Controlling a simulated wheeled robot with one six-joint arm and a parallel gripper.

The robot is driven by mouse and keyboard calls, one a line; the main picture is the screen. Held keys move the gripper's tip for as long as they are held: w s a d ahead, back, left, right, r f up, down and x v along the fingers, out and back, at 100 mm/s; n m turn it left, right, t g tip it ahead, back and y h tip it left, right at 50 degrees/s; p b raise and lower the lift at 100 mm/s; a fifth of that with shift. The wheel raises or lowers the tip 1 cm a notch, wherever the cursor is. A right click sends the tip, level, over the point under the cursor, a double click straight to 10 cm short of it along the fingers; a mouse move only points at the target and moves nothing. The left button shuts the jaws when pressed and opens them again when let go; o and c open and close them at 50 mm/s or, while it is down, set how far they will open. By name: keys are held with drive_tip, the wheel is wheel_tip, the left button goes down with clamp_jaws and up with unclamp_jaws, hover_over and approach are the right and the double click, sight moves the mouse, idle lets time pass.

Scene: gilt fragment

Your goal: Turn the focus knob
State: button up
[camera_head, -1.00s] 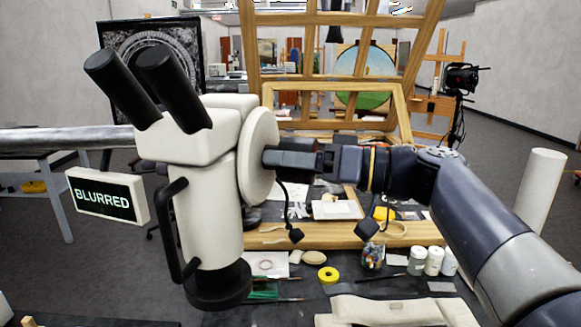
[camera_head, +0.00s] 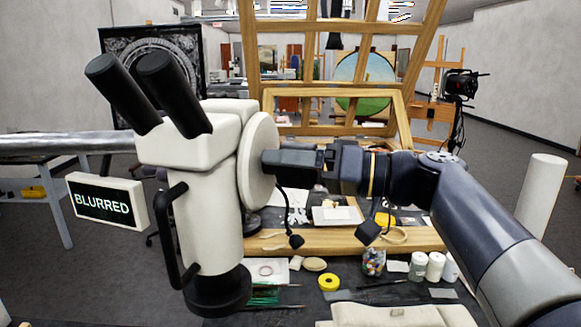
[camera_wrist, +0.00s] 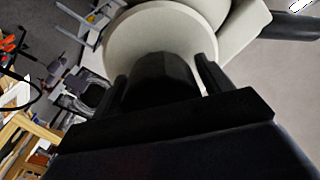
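The white microscope (camera_head: 208,215) with two black eyepieces stands at left in the head view. A round white disc (camera_head: 257,150) is on its right side; it also fills the upper middle of the wrist view (camera_wrist: 125,42). A dark round knob (camera_wrist: 160,78) projects from the disc. My gripper (camera_head: 272,160) reaches it from the right. In the wrist view my gripper (camera_wrist: 163,76) has one finger on each side of the knob, with a pale gap showing by the right finger. The fingers look open around it. A sign (camera_head: 105,200) reads "BLURRED".
A wooden frame (camera_head: 335,120) stands behind my arm. The dark table below holds a yellow tape roll (camera_head: 328,282), small white jars (camera_head: 435,266) and a jar of coloured bits (camera_head: 374,262). A white cylinder (camera_head: 540,196) stands at right.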

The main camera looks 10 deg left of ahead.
drive_tip(key=shift+o, duration=0.7)
drive_tip(key=d+b, duration=0.2)
drive_tip(key=d, duration=0.9)
drive_tip(key=shift+s+b, duration=0.15)
drive_tip(key=shift+b, duration=0.15)
drive_tip(key=shift+a, duration=0.1)
idle(1.1)
drive_tip(key=a+n+p, duration=0.1)
drive_tip(key=a+n, duration=0.1)
drive_tip(key=a, duration=0.1)
drive_tip(key=a+n+p, duration=0.1)
drive_tip(key=a+n, duration=0.1)
drive_tip(key=n, duration=0.1)
drive_tip(key=a+n+p, duration=0.1)
drive_tip(key=a+n, duration=0.1)
drive_tip(key=a, duration=0.1)
drive_tip(key=shift+w+a+r+p, duration=0.15)
drive_tip(key=shift+w+a+p, duration=0.1)
drive_tip(key=shift+a+p, duration=0.1)
drive_tip(key=shift+a, duration=0.85)
